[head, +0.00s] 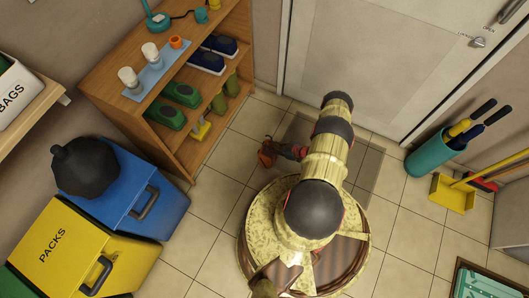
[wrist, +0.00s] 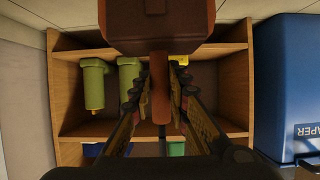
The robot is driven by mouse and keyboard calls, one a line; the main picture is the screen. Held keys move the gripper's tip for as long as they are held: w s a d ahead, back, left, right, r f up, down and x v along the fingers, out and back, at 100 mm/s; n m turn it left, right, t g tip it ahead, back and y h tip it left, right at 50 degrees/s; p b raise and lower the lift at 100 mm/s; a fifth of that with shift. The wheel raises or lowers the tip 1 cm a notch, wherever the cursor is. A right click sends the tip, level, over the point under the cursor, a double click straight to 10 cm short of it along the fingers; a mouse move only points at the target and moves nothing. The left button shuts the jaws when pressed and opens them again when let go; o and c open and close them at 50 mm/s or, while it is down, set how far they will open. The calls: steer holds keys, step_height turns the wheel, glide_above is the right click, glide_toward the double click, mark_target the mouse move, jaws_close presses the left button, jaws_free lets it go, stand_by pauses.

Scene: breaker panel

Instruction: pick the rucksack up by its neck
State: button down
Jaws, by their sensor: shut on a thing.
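The rucksack (wrist: 155,28) is a reddish-brown bag at the top centre of the wrist view, with a dark patch on its face. Its narrow brown neck (wrist: 161,88) runs between the two fingers of my gripper (wrist: 160,100), which is shut on it. In the head view the rucksack (head: 266,153) is a small brown shape at the left end of my gripper (head: 287,152), largely hidden. Whether it touches the floor cannot be told.
A wooden shelf unit (head: 153,112) with shoes and cups stands to the left. A black sack (head: 87,167) sits on the blue bin (head: 170,205), beside the yellow bin (head: 62,235). A teal holder (head: 427,157) stands by the door (head: 375,50). Tiled floor (head: 213,205) is free between bins and base.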

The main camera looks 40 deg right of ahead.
steer(key=shift+s+r, duration=0.1)
steer(key=shift+s, duration=0.05)
steer(key=s+d+b, duration=0.1)
steer(key=s+d, duration=0.1)
steer(key=s, duration=0.4)
steer(key=shift+s+d, duration=0.2)
steer(key=shift+d, duration=0.2)
stand_by(0.5)
stand_by(0.5)
